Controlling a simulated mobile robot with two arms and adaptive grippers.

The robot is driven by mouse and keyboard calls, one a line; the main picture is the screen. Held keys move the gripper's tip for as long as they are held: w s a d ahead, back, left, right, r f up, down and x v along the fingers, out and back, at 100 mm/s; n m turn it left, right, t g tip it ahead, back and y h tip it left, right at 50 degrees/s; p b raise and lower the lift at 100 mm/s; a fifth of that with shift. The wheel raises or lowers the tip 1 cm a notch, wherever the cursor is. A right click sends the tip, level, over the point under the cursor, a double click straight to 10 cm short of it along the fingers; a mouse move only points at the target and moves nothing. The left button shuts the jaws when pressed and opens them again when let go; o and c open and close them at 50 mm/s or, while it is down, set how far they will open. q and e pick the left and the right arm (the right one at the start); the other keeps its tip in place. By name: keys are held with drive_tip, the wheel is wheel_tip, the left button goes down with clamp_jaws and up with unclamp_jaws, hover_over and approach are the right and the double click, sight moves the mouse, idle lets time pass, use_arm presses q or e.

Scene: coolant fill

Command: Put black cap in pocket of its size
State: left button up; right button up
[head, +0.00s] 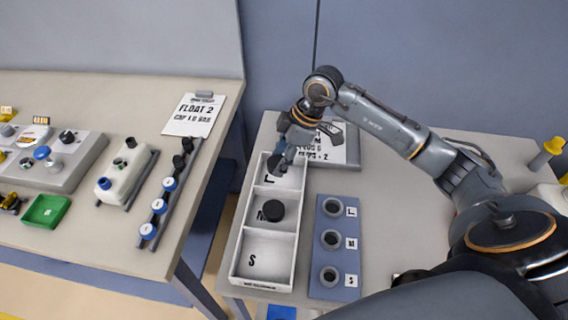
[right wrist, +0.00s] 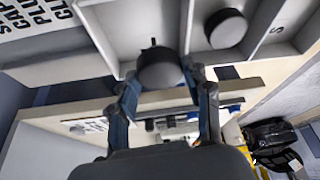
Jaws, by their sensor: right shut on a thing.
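A white three-pocket tray (head: 236,262) marked L, M and S stands on the right table. A black cap (head: 270,211) lies in the M pocket; it also shows in the right wrist view (right wrist: 226,28). My right gripper (head: 283,160) is at the L pocket at the tray's far end, pointing down. It is shut on another black cap (right wrist: 160,70), which is seen between the fingers in the right wrist view. Whether this cap touches the pocket floor I cannot tell. The S pocket is empty. My left gripper is not in view.
A blue gauge plate (head: 345,265) with rings marked L, M and S lies right of the tray. A clipboard (head: 346,158) lies behind the tray. The left table holds a rail of caps (head: 168,184), a white tank (head: 124,172) and a green tray (head: 45,211). A gap separates the tables.

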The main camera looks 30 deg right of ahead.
drive_tip(key=shift+w+d+f, duration=0.35)
drive_tip(key=shift+d+f, duration=0.2)
drive_tip(key=shift+f, duration=0.25)
wheel_tip(320, 180, down, 3)
drive_tip(key=shift+w+d+f+p, duration=0.1)
drive_tip(key=shift+d+p, duration=0.05)
drive_tip(key=shift+p, duration=0.6)
drive_tip(key=shift+f, duration=0.15)
drive_tip(key=o, duration=1)
drive_tip(key=b+v, duration=0.1)
drive_tip(key=v, duration=1.1)
drive_tip(key=shift+b, duration=0.4)
